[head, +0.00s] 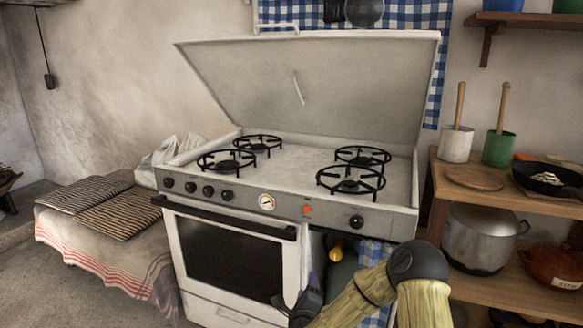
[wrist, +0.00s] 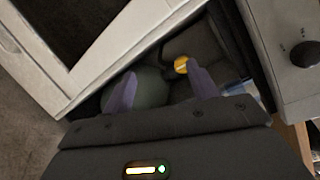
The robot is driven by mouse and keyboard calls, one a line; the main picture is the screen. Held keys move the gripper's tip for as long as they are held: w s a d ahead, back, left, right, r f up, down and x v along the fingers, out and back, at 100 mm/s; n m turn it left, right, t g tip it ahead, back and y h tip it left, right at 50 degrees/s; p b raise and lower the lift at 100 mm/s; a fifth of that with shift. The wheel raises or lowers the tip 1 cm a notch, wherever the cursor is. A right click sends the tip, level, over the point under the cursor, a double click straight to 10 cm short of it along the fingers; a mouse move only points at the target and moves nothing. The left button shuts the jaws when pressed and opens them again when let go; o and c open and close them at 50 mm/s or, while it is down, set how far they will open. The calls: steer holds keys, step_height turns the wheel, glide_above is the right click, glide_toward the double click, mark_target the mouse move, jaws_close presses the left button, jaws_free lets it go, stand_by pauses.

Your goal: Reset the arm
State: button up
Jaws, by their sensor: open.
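My gripper (wrist: 162,88) is open and empty in the wrist view, its two purple fingers spread apart. The fingers point into a dark compartment beside the oven door. A grey-green rounded object (wrist: 150,88), perhaps a gas bottle, sits in there, with a yellow knob-like part (wrist: 181,65) just beyond the right finger. I cannot tell whether the fingers touch anything. In the head view my gripper (head: 311,284) is low, in front of the stove's lower right part and partly hidden. The yellow part (head: 335,246) shows above it.
The white stove (head: 230,311) has its lid (head: 310,85) raised and several black burner grates on top. A wooden shelf (head: 520,203) with a metal pot (head: 480,238) and a black pan (head: 550,178) stands close on the right. A cloth-covered bench (head: 105,248) stands left.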

steer(key=s+d+r+n+g+y+p, duration=0.15)
steer(key=s+d+n+g, duration=0.3)
steer(key=s+n, duration=0.45)
steer(key=s+d+r+n+g+p, duration=0.1)
steer(key=s+d+r+n+g, duration=0.2)
steer(key=s+n+g, duration=0.5)
steer(key=s+d+r+n+g+p, duration=0.1)
steer(key=s+d+r+n+g, duration=0.15)
steer(key=s+n, duration=0.7)
step_height(320, 180, up, 38)
steer(key=s+m+p, duration=0.2)
steer(key=p, duration=3.5)
steer(key=shift+d+t, duration=0.3)
steer(key=shift+t, duration=0.1)
steer(key=shift+s, duration=0.1)
steer(key=shift+c, duration=0.5)
